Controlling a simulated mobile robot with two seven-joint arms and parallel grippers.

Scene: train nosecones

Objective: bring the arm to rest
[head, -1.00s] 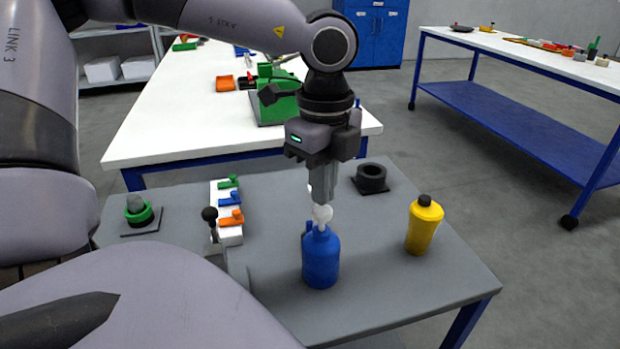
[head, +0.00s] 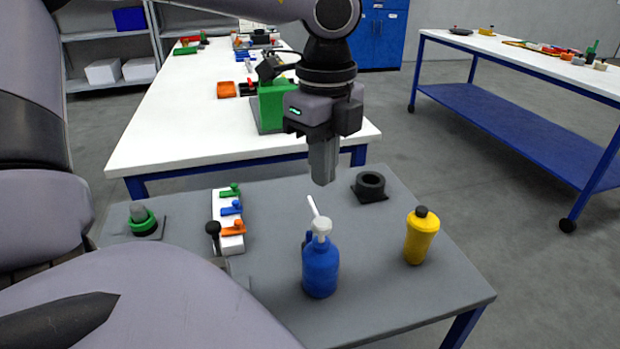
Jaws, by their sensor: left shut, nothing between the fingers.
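My left gripper (head: 322,181) points down above the grey table (head: 400,300), shut and empty. It hangs behind and above a blue bottle (head: 320,270) with a white pump top, apart from it. The bottle stands upright, its white spout tilted up to the left. My left arm comes in from the upper left. My right gripper is not in view.
A yellow bottle (head: 421,238) stands to the right and a black ring (head: 370,186) lies behind. A white block with coloured clips (head: 229,220) and a green ring piece (head: 143,220) are at left. A white table (head: 190,125) and blue-framed bench (head: 520,105) stand beyond.

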